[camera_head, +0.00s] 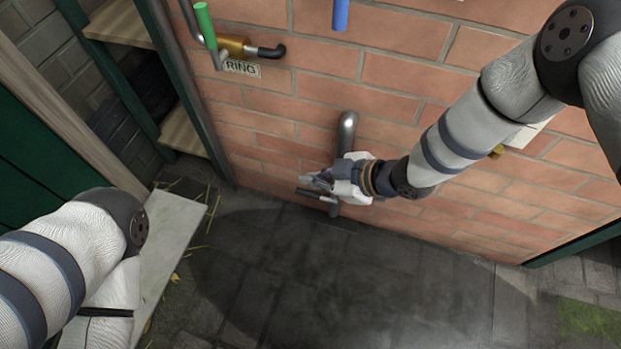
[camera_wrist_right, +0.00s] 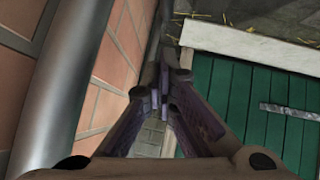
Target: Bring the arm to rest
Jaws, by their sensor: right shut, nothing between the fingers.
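My right arm reaches in from the upper right of the head view, in front of the brick wall (camera_head: 405,75). Its gripper (camera_head: 312,183) is low by the wall, near a grey metal pipe (camera_head: 347,130) and partly in front of it. In the right wrist view the fingers (camera_wrist_right: 160,92) are together with nothing between them. The pipe (camera_wrist_right: 75,85) runs along the left there, close beside the gripper; I cannot tell whether they touch. My left arm shows at the lower left of the head view, but its gripper is out of view.
A crank with a green handle (camera_head: 205,25) and a RING sign (camera_head: 242,68) are on the wall. A blue handle (camera_head: 340,14) hangs at the top. Wooden shelves (camera_head: 183,134) stand at left. The dark stone floor (camera_head: 330,285) is clear. A green door (camera_wrist_right: 250,95) shows in the wrist view.

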